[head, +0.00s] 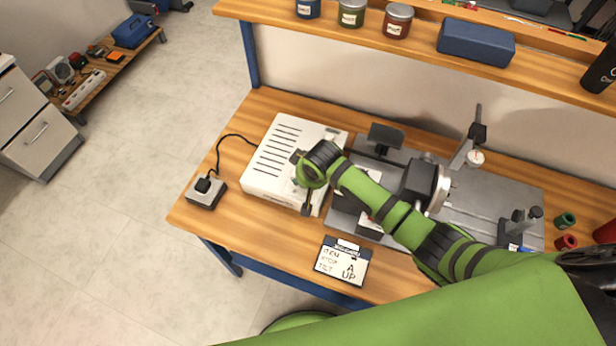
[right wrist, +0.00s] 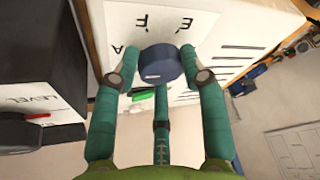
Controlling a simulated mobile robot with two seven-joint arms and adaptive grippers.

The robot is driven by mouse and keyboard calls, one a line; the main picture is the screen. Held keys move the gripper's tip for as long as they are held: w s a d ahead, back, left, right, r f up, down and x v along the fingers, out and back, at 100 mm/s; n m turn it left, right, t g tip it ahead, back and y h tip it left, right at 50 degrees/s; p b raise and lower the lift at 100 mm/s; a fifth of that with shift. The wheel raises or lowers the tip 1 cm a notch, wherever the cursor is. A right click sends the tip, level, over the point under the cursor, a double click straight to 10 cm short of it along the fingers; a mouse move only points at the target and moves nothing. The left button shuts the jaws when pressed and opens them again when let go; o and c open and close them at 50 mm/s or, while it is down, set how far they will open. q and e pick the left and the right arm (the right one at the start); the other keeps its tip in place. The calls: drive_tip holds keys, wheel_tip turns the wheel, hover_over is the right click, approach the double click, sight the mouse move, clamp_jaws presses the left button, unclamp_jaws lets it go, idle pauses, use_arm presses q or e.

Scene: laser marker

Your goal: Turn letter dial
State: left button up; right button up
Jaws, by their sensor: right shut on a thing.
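The letter dial (right wrist: 163,65) is a dark blue round knob on a white panel in the right wrist view, with a small pale mark on its face. Printed letters A, F and E show beside it, upside down; other letters are hidden. My right gripper (right wrist: 160,72) is shut on the dial, fingers on both sides of it and one below. In the head view my right gripper (head: 306,190) is at the front of the white slotted box (head: 285,150), and the dial is hidden there. My left gripper is not in view.
A card (head: 343,262) reading "A" and "UP" lies at the table's front edge. A small black-topped switch box (head: 206,192) sits at left on a cable. The grey machine bed (head: 500,195) is right of the white box. A shelf (head: 420,55) with jars hangs above.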

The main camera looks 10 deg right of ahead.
drive_tip(key=shift+w+a+r, duration=0.2)
drive_tip(key=shift+w+r, duration=0.15)
drive_tip(key=shift+r, duration=0.05)
drive_tip(key=o, duration=1)
drive_tip(key=shift+o, duration=0.6)
drive_tip(key=shift+f, duration=0.2)
drive_tip(key=shift+s+d+r, duration=0.1)
drive_tip(key=shift+s+r, duration=0.2)
drive_tip(key=shift+r, duration=0.15)
drive_tip(key=v, duration=1.1)
drive_tip(key=shift+w+r, duration=0.1)
wheel_tip(320, 180, up, 7)
